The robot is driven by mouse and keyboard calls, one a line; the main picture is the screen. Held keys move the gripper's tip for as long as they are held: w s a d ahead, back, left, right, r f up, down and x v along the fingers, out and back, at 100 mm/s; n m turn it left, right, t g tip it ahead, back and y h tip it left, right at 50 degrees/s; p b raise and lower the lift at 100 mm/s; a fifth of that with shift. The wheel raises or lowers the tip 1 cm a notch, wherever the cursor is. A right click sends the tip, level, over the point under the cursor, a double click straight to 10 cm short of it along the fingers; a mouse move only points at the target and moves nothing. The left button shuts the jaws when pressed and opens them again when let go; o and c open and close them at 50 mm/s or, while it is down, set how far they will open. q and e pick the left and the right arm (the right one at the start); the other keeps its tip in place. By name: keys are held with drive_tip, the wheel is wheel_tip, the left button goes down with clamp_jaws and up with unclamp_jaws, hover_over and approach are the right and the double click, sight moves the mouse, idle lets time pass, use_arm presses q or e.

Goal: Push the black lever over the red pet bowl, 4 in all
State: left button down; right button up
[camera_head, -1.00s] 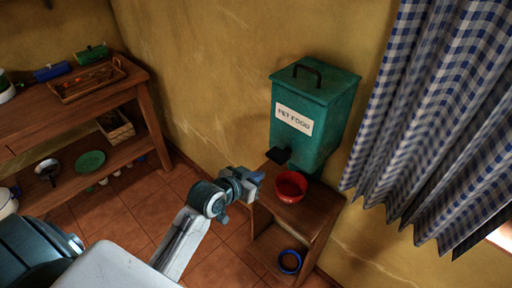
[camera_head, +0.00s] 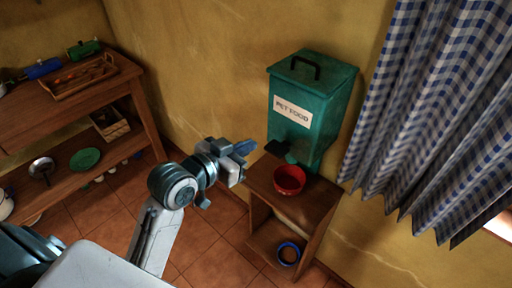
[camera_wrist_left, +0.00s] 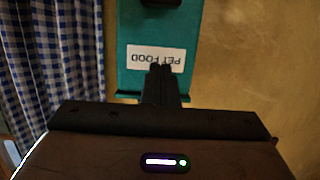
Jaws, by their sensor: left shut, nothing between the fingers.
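The green pet food dispenser (camera_head: 318,110) stands on a small wooden stand against the wall. Its black lever (camera_head: 279,150) sticks out low on its front, above and to the left of the red pet bowl (camera_head: 289,179). The bowl sits on the stand top; its contents cannot be made out. My left gripper (camera_head: 246,147) is shut and empty, just left of the lever and apart from it. In the left wrist view the shut fingers (camera_wrist_left: 165,82) point at the dispenser (camera_wrist_left: 150,30), which appears upside down; the lever is hidden there. My right gripper is not in view.
The wooden stand (camera_head: 263,188) has a blue bowl (camera_head: 288,253) on its lower shelf. A blue checked curtain (camera_head: 420,110) hangs at right. A wooden shelf table (camera_head: 60,115) with a tray (camera_head: 80,80) stands at left. The floor between is clear.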

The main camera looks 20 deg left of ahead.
sight(271, 151)
use_arm(q)
drive_tip(key=b+x, duration=0.5)
drive_tip(key=x, duration=0.4)
drive_tip(key=shift+w+d, duration=0.15)
drive_tip(key=shift+w, duration=0.2)
wheel_tip(271, 151, down, 3)
drive_tip(key=shift+s+f, duration=0.1)
drive_tip(key=shift+f, duration=0.55)
